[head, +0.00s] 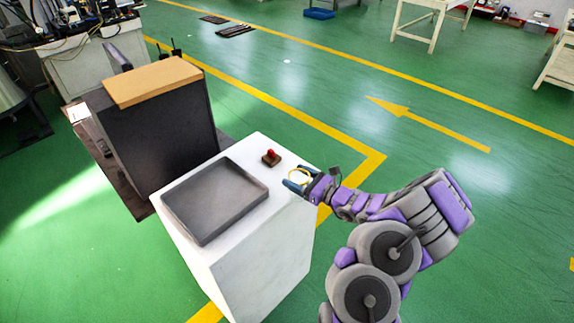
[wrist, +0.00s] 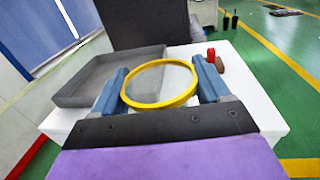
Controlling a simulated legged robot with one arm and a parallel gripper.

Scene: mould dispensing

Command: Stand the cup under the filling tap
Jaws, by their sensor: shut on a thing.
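The cup (wrist: 160,84) has a yellow rim and a pale, see-through-looking middle. It sits between the two blue fingers of my gripper (wrist: 162,86), which is shut on it. In the head view the cup (head: 299,177) is small, and my gripper (head: 299,180) holds it over the right edge of the white pedestal (head: 254,262). Whether its base touches the pedestal top cannot be told. No filling tap can be made out clearly in either view. A dark box (head: 160,138) with a wooden top (head: 153,81) stands behind the pedestal.
A grey shallow tray (head: 214,200) covers much of the pedestal top and looks empty. A small brown block with a red knob (head: 271,157) stands near the back right edge. Green floor is open to the right. A cluttered bench (head: 95,52) is at the back left.

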